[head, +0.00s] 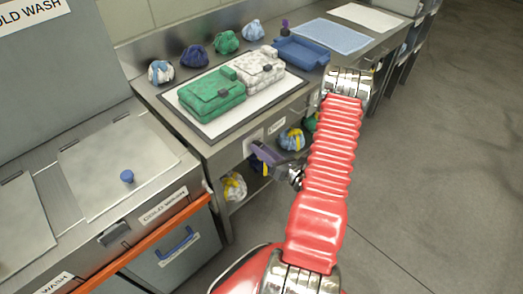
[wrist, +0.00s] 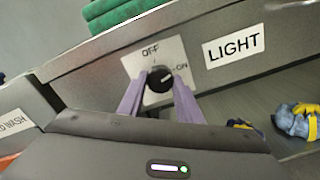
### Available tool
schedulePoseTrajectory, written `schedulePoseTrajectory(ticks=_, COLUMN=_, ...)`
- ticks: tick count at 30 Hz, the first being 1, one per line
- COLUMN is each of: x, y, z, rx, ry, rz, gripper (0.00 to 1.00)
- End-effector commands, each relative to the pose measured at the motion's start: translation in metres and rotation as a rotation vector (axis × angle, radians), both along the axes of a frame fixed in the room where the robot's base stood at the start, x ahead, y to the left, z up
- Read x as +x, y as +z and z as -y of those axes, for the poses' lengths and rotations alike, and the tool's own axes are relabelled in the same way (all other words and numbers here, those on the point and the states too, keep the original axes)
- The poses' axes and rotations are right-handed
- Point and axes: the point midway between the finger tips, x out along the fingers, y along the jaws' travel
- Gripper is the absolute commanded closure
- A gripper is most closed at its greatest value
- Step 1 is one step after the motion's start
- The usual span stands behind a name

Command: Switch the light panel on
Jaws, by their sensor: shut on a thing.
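A round black knob (wrist: 159,80) sits on a white plate (wrist: 143,69) marked OFF at the top and ON at the right. A LIGHT label (wrist: 234,46) is beside it. My gripper (wrist: 154,92) has its two purple fingers on either side of the knob, shut on it. A pale mark shows on the knob's right side, but I cannot tell exactly where it points. In the head view my gripper (head: 266,153) is at the counter's front face, hiding the knob. The white panel (head: 215,128) with a dark frame lies under the bags; I cannot tell if it is lit.
Several bundled bags stand behind. A blue tray (head: 301,53) is farther along the counter. Bundles (head: 291,139) sit on the shelf below.

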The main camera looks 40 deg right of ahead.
Motion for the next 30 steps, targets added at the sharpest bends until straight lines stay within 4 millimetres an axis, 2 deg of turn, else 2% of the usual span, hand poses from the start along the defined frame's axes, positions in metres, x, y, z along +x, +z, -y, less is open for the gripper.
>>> schedulePoseTrajectory(ticks=6, x=-0.0009, y=-0.0023, z=-0.0007, rx=0.162, ry=-0.001, rz=-0.011, gripper=0.91)
schedulePoseTrajectory(ticks=12, x=-0.001, y=-0.0024, z=-0.0004, rx=0.251, ry=-0.003, rz=-0.015, gripper=0.91)
schedulePoseTrajectory(ticks=29, x=-0.0012, y=-0.0026, z=0.0005, rx=0.287, ry=-0.005, rz=-0.015, gripper=0.91)
schedulePoseTrajectory(ticks=30, x=-0.0012, y=-0.0025, z=0.0006, rx=0.287, ry=-0.005, rz=-0.015, gripper=0.66)
